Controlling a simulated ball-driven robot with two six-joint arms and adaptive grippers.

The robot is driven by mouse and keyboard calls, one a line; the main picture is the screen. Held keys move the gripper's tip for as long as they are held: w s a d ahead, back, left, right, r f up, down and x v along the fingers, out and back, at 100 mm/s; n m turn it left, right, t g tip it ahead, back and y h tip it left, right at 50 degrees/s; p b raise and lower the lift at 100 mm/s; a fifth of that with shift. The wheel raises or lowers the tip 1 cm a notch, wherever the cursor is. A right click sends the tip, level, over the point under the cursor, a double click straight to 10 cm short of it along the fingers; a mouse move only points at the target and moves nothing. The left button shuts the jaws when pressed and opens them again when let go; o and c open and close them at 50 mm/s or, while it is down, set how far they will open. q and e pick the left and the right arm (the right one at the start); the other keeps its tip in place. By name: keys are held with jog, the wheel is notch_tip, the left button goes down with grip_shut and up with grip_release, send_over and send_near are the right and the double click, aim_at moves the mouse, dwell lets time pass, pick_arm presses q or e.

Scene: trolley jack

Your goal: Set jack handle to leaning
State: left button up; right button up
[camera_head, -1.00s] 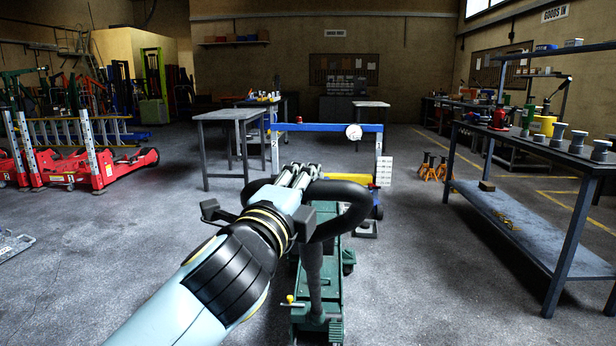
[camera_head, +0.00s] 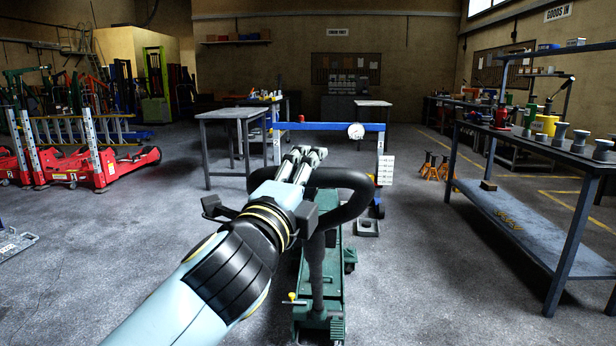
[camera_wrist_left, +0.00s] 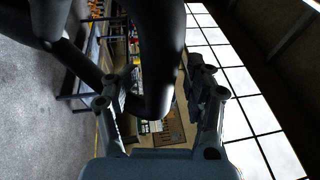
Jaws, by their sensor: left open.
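The green trolley jack (camera_head: 334,262) stands on the floor in the middle of the head view. Its dark handle post (camera_head: 316,270) rises steeply from the near end to a thick black loop grip (camera_head: 357,184). My left gripper (camera_head: 309,157) is at the loop, and my wrist hides the loop's left and middle. In the left wrist view the black grip bar (camera_wrist_left: 158,85) passes between the parted fingers of my left gripper (camera_wrist_left: 158,88). The fingers are open; whether either touches the bar is unclear. My right gripper is not in view.
A blue-beamed frame (camera_head: 325,127) stands just beyond the jack. A grey table (camera_head: 230,115) is behind it to the left, and a long workbench (camera_head: 540,148) is at the right. Red jacks (camera_head: 100,168) stand at far left.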

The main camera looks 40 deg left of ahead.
pick_arm(q)
jog(key=v, duration=0.7)
jog(key=shift+s, duration=0.25)
jog(key=shift+w, duration=0.1)
